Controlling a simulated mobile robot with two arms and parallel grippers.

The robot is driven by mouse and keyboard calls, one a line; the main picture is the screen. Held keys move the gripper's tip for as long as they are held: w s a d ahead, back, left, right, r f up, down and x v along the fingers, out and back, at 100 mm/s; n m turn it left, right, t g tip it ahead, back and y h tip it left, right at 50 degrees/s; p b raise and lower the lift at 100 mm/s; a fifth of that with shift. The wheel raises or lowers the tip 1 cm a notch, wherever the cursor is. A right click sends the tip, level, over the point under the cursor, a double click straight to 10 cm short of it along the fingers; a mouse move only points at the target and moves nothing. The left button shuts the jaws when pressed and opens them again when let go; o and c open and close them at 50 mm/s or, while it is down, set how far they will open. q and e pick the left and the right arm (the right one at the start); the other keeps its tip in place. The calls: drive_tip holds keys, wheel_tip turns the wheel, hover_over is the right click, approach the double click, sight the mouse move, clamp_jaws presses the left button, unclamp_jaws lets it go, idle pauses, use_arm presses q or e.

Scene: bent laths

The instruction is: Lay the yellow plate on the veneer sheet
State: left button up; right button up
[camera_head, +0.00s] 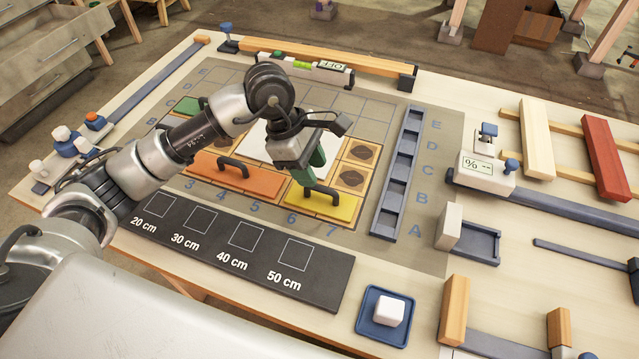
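The yellow plate (328,206) with a dark arched handle lies on the grid mat near columns 6 and 7. My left gripper (311,171) has green fingers spread apart and is just above and behind the yellow plate's handle; I cannot tell whether it touches. A white sheet (258,150) lies mid-grid, partly hidden by my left arm. Two wood-coloured squares with dark ovals (351,178) lie right of it. I cannot tell for certain which is the veneer sheet. My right gripper is not in view.
An orange plate (250,182) with a handle lies left of the yellow one, and a green plate (187,106) farther back. A dark slotted rail (399,172) edges the grid on the right. A black marked board (240,245) lies in front. A blue tray (366,327) holds a white cube.

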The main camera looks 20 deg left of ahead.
use_arm(q)
drive_tip(key=v, duration=0.6)
drive_tip(key=shift+a+r, duration=0.1)
